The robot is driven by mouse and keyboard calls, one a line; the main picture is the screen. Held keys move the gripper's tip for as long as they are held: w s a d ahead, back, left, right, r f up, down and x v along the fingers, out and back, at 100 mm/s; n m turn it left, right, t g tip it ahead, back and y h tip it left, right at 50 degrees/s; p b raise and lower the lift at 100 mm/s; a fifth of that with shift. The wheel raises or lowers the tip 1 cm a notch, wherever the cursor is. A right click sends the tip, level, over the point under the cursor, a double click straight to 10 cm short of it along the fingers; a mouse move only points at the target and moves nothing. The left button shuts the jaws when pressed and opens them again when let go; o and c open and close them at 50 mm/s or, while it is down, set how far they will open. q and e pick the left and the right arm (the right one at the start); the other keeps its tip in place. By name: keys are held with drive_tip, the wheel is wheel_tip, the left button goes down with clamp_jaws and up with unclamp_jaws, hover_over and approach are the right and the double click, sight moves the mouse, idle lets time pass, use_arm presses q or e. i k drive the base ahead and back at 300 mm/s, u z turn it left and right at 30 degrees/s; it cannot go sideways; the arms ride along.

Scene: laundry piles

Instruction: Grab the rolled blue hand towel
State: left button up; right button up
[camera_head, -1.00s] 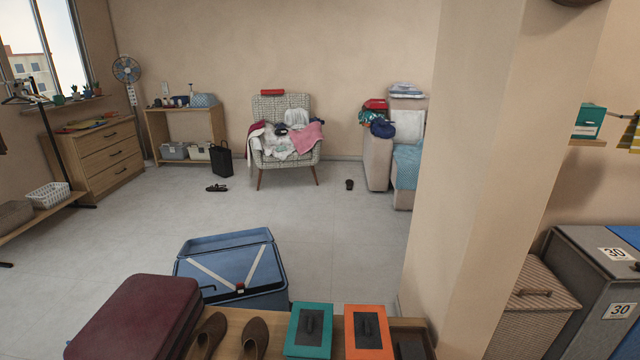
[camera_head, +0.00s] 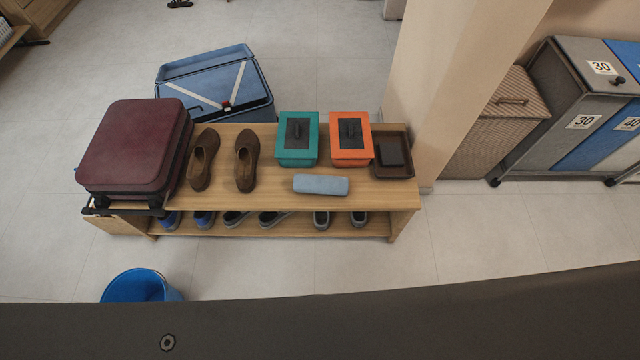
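The rolled blue hand towel (camera_head: 321,185) is a small pale blue roll. It lies on the top of a wooden shoe bench (camera_head: 378,195), near the front edge, in front of the teal and orange boxes. Nothing covers it. Neither of my grippers shows in the head view. A dark grey band across the bottom of the picture hides what is below it.
On the bench are a maroon suitcase (camera_head: 135,145), brown shoes (camera_head: 245,160), a teal box (camera_head: 297,138), an orange box (camera_head: 350,138) and a dark tray (camera_head: 405,168). A blue bucket (camera_head: 138,287) stands front left. A pillar (camera_head: 455,75) rises behind the bench's right end.

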sight(331, 185)
drive_tip(key=z, duration=2.7)
drive_tip(key=i, duration=3.15)
drive_tip(key=u, duration=3.75)
